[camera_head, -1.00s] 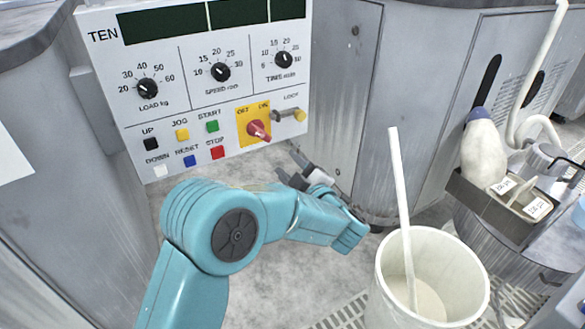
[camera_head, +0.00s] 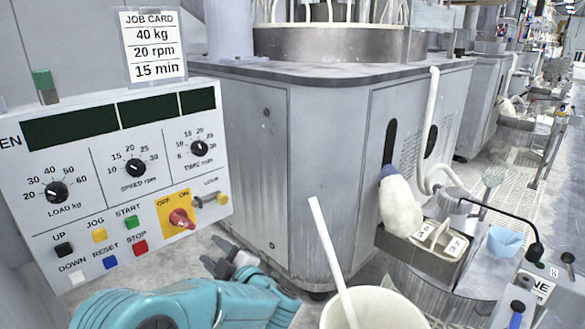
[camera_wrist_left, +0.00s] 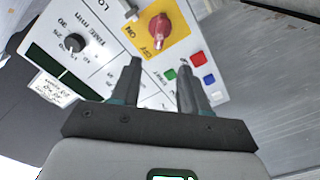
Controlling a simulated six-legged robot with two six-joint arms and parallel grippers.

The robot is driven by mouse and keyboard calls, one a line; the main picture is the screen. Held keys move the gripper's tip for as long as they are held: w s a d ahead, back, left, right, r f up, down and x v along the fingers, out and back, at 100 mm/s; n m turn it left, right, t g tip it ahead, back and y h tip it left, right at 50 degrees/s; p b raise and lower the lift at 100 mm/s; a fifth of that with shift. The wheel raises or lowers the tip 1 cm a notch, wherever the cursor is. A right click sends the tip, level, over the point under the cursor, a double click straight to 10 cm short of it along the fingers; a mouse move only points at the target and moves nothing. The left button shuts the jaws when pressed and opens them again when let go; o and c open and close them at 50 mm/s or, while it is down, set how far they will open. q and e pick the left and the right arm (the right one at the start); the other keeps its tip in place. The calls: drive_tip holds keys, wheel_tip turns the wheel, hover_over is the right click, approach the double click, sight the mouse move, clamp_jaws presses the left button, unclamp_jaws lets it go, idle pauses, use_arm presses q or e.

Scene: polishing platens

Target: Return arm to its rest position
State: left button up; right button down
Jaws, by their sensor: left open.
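My left arm is teal and comes in at the bottom left of the head view. My left gripper (camera_head: 232,258) is open and empty, below and in front of the control panel (camera_head: 75,150). In the wrist view the two dark fingers of the left gripper (camera_wrist_left: 158,85) stand apart, with the panel (camera_wrist_left: 110,40) beyond them. The red switch (camera_head: 181,218) on its yellow plate is above and left of the gripper, apart from it; it also shows in the wrist view (camera_wrist_left: 160,32). My right gripper is not in view.
A white bucket (camera_head: 385,312) with a white stick (camera_head: 332,260) stands right of my arm. A grey machine cabinet (camera_head: 330,160) is behind the gripper. A tray (camera_head: 410,245) with a white bottle (camera_head: 399,208) is at right. A job card (camera_head: 153,45) stands above the panel.

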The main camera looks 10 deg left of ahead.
use_arm(q)
drive_tip(key=s+a+r+m+h+p, duration=0.3)
drive_tip(key=a+r+m+p, duration=0.5)
drive_tip(key=p, duration=1.4)
drive_tip(key=s+d+f+m+g+h+p, duration=0.1)
drive_tip(key=s+d+m+g+h+p, duration=0.2)
drive_tip(key=s, duration=0.7)
drive_tip(key=s+d+f+m+g+h+p, duration=0.2)
drive_tip(key=s+d+h+p, duration=0.4)
drive_tip(key=s+d, duration=0.4)
drive_tip(key=s+d+f+m+g+h+p, duration=0.2)
drive_tip(key=s+d+m+g+h+p, duration=0.2)
drive_tip(key=s, duration=0.5)
drive_tip(key=shift+s+d+f+g+h+p, duration=0.25)
drive_tip(key=shift+s+d+g+h+p, duration=0.25)
drive_tip(key=shift+d+g+h, duration=0.5)
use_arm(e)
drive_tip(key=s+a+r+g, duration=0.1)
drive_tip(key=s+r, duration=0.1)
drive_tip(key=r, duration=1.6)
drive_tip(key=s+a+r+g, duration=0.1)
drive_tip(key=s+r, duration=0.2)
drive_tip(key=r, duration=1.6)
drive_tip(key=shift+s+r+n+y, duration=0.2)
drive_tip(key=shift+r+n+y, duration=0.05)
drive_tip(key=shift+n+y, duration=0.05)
use_arm(q)
drive_tip(key=shift+w+d, duration=0.15)
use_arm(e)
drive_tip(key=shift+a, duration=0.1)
